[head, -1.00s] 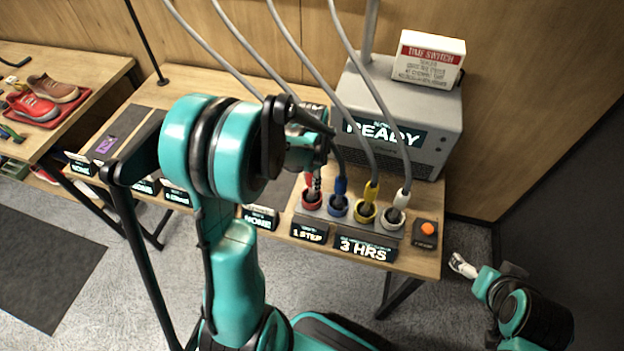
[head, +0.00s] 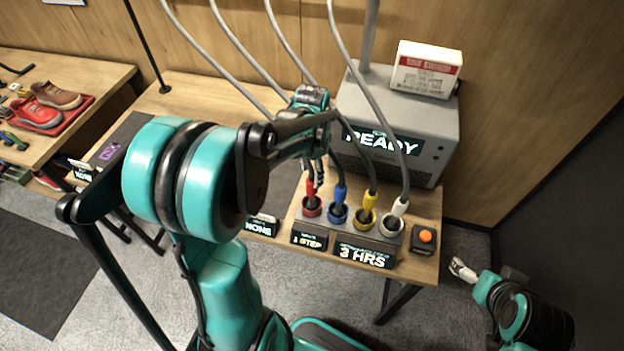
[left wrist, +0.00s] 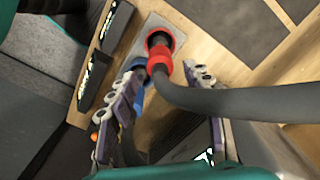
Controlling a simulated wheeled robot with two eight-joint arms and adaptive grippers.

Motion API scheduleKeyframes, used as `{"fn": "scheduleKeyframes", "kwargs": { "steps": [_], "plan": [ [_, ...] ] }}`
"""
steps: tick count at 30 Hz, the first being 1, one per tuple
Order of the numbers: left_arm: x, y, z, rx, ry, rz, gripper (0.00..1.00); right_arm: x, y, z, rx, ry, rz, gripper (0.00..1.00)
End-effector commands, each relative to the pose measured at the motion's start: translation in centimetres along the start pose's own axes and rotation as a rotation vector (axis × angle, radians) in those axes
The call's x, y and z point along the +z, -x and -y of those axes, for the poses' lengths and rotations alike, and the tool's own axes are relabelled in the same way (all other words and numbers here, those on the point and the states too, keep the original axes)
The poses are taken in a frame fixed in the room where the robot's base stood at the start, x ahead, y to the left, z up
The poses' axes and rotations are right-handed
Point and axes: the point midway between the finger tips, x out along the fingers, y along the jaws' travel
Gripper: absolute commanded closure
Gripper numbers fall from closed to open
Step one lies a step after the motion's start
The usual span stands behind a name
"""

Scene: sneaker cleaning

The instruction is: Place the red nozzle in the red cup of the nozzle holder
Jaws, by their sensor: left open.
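The red nozzle (head: 311,187) stands tip-down in the red cup (head: 311,208) of the grey nozzle holder (head: 297,226). In the left wrist view the red nozzle (left wrist: 160,60) sits inside the ring of the red cup (left wrist: 172,38), its grey hose running to the right. My left gripper (left wrist: 166,70) is open, with one finger on each side of the nozzle and gaps visible. In the head view my left gripper (head: 316,167) is just above the nozzle, partly hidden by its own arm. My right gripper (head: 462,269) is at the lower right, away from the holder; its jaw gap is unclear.
Blue (head: 340,193), yellow (head: 369,200) and white (head: 400,207) nozzles stand in cups to the right, with hoses rising behind. A grey machine reading READY (head: 430,135) is behind. A box with an orange button (head: 425,238) is at right. Shoes lie on a red tray (head: 66,128) at left.

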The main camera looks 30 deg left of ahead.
Motion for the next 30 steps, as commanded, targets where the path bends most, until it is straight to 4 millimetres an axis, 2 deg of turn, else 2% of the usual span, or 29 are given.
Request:
{"fn": "scheduleKeyframes", "kwargs": {
  "steps": [1, 3, 8, 11, 14, 21, 27, 30],
  "plan": [
    [0.0, 1.2, 0.0, 0.0, 0.0, 0.0, 0.5, -0.2, 0.3, 0.0, 0.0, 0.0, 0.0, 0.11],
    [0.0, 2.3, 0.0, 0.0, 0.0, 0.0, 0.5, -0.4, 0.5, 0.0, 0.0, 0.0, 0.0, 0.11],
    [0.0, 3.8, -0.1, -0.001, 0.001, -0.001, 0.5, -0.5, 0.7, 0.0, 0.0, 0.0, 0.0, 0.11],
    [0.1, 4.6, -0.8, -0.015, 0.018, -0.016, 0.5, -0.5, 0.8, 0.0, 0.0, 0.0, 0.0, 0.11],
    [0.4, 5.9, -2.5, -0.054, 0.067, -0.062, 0.5, -0.5, 0.7, 0.0, 0.0, 0.0, 0.0, 0.11],
    [1.9, 8.8, -8.9, -0.162, 0.28, -0.287, 0.5, -0.5, 0.7, 0.0, 0.0, 0.0, 0.0, 0.11],
    [3.4, 9.1, -12.9, -0.184, 0.439, -0.486, 0.5, -0.5, 0.7, 0.0, 0.0, 0.0, 0.0, 0.11],
    [3.7, 8.9, -14.1, -0.178, 0.49, -0.553, 0.5, -0.5, 0.7, 0.0, 0.0, 0.0, 0.0, 0.11]
  ]
}}
